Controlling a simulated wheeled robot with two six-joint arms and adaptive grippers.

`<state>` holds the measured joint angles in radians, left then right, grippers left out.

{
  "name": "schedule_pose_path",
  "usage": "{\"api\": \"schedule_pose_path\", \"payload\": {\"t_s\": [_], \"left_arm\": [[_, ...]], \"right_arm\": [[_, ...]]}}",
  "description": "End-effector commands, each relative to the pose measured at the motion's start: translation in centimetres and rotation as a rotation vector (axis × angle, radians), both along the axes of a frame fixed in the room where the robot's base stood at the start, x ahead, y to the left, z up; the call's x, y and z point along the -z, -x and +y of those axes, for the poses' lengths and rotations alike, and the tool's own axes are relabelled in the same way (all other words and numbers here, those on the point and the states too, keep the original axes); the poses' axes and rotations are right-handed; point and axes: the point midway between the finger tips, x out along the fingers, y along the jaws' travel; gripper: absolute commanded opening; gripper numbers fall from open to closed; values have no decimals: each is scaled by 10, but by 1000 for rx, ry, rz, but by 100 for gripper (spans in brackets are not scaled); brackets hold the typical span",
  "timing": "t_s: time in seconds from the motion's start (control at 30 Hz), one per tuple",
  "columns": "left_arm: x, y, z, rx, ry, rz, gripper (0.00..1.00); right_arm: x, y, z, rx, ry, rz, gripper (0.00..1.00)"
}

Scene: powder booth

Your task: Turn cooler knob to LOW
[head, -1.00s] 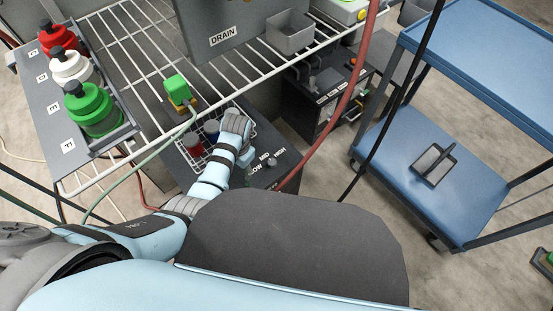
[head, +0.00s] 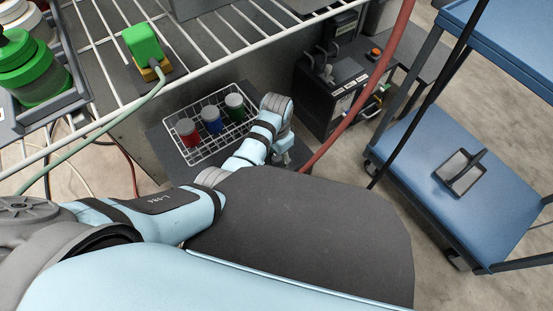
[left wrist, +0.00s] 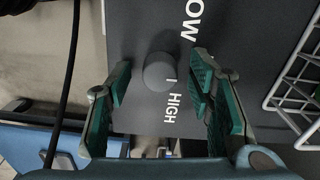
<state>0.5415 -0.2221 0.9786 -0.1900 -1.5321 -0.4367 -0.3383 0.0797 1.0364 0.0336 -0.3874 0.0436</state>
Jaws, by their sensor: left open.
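The round dark grey cooler knob (left wrist: 160,71) sits on a dark panel in the left wrist view. The word HIGH (left wrist: 172,102) and a short white mark lie at its lower right. Part of the word LOW (left wrist: 192,20) shows at the upper right. My left gripper (left wrist: 160,66) is open, its green-padded fingers on either side of the knob; I cannot tell whether they touch it. In the head view my left gripper (head: 283,160) is over the cooler top (head: 165,145), and the knob is hidden behind my arm. My right gripper is not in view.
A wire basket (head: 184,157) with red, blue and green jars sits beside my left wrist. The wire shelf (head: 232,57) crosses above. A red hose (head: 362,95) hangs close to the right. A blue cart (head: 415,190) stands at the right.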

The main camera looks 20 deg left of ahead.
Motion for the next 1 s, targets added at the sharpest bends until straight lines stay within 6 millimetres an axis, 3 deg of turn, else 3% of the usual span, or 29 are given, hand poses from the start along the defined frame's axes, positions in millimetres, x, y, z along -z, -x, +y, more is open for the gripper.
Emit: {"api": "schedule_pose_path", "payload": {"t_s": [0.23, 0.53, 1.0], "left_arm": [[0, 0, 0, 1, 1, -1, 47], [0, 0, -1, 1, 1, -1, 1], [-2, 0, 0, -90, 0, 1, 0]], "right_arm": [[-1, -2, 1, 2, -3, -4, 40], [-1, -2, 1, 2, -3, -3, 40], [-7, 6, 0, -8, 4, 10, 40]]}}
